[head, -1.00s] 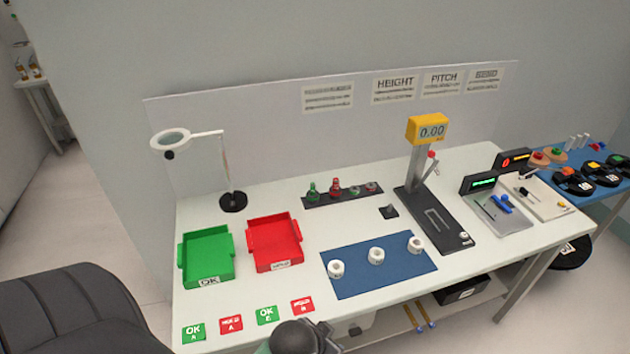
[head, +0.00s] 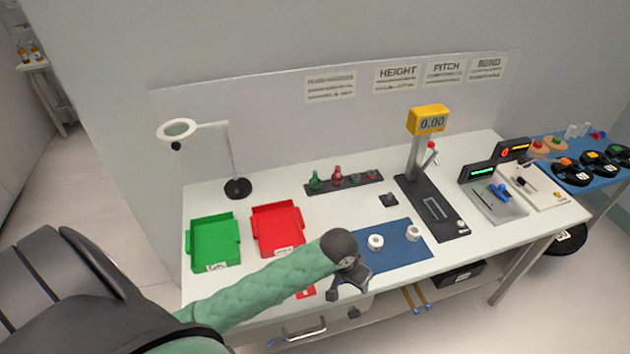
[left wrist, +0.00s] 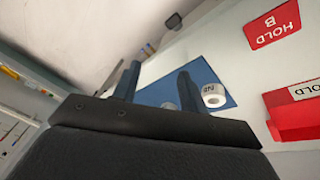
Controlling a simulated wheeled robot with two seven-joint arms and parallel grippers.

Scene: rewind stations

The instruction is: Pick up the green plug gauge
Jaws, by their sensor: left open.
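The green plug gauge (head: 315,181) stands upright at the left end of a dark rack (head: 358,183) at the back of the table, beside a red plug gauge (head: 337,176). My left gripper (head: 343,303) is open and empty near the table's front edge, well in front of the rack and apart from it. Its two spread fingers show in the left wrist view (left wrist: 157,85), with nothing between them held. The green plug gauge does not show in the left wrist view. My right gripper is in no view.
A blue mat (head: 400,250) holds white rings, partly hidden by my left arm. A lamp (head: 237,187) and a height gauge stand (head: 432,210) flank the rack. Bare table lies before the rack.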

